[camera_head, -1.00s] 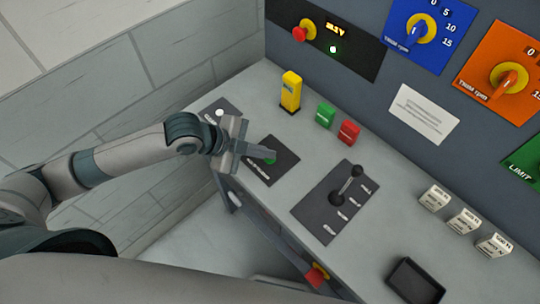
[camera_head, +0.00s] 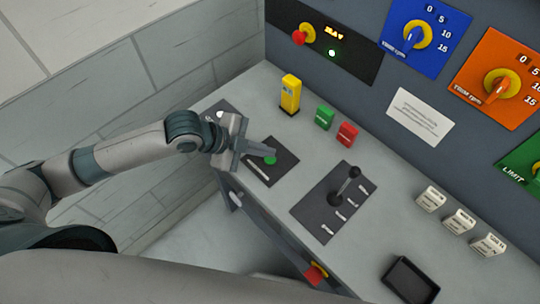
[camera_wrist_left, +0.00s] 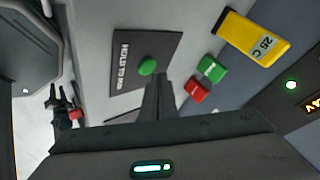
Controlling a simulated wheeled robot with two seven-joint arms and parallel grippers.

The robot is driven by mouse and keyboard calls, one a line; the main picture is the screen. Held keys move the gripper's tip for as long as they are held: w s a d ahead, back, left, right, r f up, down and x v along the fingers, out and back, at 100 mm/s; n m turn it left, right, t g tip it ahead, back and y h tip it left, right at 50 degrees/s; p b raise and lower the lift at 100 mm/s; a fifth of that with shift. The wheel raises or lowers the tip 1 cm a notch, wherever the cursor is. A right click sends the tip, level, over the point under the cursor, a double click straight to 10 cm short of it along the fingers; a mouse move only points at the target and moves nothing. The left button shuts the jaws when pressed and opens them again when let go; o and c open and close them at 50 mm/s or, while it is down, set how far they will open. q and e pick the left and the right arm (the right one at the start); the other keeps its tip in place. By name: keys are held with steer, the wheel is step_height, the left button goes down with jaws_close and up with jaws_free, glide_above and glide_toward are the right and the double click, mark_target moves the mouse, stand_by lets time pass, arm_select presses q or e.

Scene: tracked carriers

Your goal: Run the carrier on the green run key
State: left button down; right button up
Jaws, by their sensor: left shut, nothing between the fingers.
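The green run key (camera_head: 271,160) is a round green button on a dark plate (camera_head: 258,173) on the console top. It also shows in the left wrist view (camera_wrist_left: 148,67), just beyond my fingertips. My left gripper (camera_head: 270,151) is shut and empty, its fingertips right at the key and partly over its plate. I cannot tell whether the tips touch the key. The plate's lettering is partly readable in the left wrist view, starting with "HOLD TO". The carrier is not recognisable in these views. My right gripper is not in view.
A yellow block (camera_head: 290,94), a green block (camera_head: 325,117) and a red block (camera_head: 347,133) stand behind the key. A black lever (camera_head: 348,184) is to the right. A green lamp (camera_head: 332,53) glows on the back panel near a red knob (camera_head: 299,38).

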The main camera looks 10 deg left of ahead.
mark_target(266, 160)
arm_select(q)
steer(key=shift+r, duration=0.1)
step_height(266, 160, up, 5)
steer(key=p, duration=0.5)
stand_by(2.4)
